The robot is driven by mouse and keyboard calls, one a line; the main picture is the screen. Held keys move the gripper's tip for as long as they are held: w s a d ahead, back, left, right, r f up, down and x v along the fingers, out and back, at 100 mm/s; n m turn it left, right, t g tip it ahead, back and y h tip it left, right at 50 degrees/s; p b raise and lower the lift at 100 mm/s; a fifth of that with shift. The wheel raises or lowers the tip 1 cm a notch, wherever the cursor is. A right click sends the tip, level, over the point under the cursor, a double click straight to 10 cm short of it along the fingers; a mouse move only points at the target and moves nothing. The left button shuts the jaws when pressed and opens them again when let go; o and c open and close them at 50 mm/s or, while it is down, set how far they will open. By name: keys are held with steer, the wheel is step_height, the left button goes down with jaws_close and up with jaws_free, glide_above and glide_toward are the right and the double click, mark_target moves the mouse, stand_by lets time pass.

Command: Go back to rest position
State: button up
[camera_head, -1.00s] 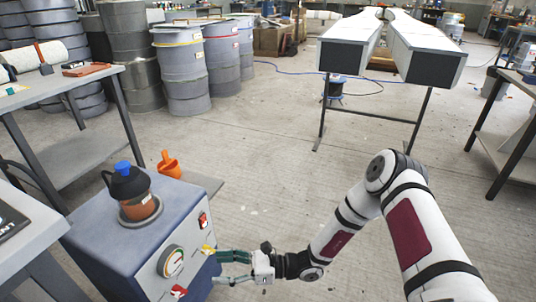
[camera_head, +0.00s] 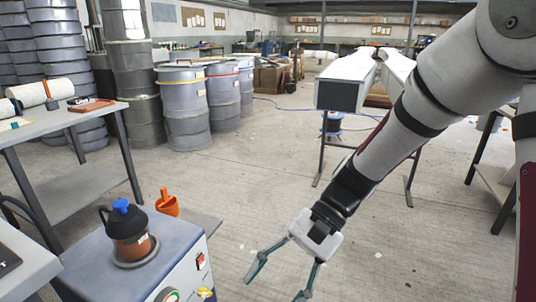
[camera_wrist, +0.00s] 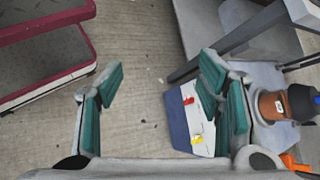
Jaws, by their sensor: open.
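My gripper (camera_head: 282,278) is open and empty in the head view. It hangs over the bare floor to the right of the blue-grey machine box (camera_head: 120,272), apart from it. In the wrist view my gripper (camera_wrist: 160,95) shows its green fingers spread wide, with floor between them. The box's white front panel (camera_wrist: 197,118) with red and yellow knobs shows beside the right finger. My arm rises from the gripper to the upper right of the head view and covers part of the white moulds.
A brown jug with a blue cap (camera_head: 130,232) stands on the box, with an orange scoop (camera_head: 167,202) behind it. A grey workbench (camera_head: 70,125) is at the left. Metal drums (camera_head: 183,108) and a long white mould (camera_head: 345,85) on a stand are farther back. Much of the middle floor is clear.

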steer(key=s+d+r+n+t+h, duration=0.25)
steer(key=s+d+r+h, duration=0.2)
steer(key=s+d, duration=0.45)
steer(key=s+d+r+n+t+h, duration=0.2)
steer(key=s+d+r+t+h, duration=0.25)
steer(key=s+d, duration=0.45)
step_height(320, 180, up, 26)
steer(key=t+p, duration=0.3)
steer(key=p, duration=2.1)
steer(key=shift+y, duration=0.3)
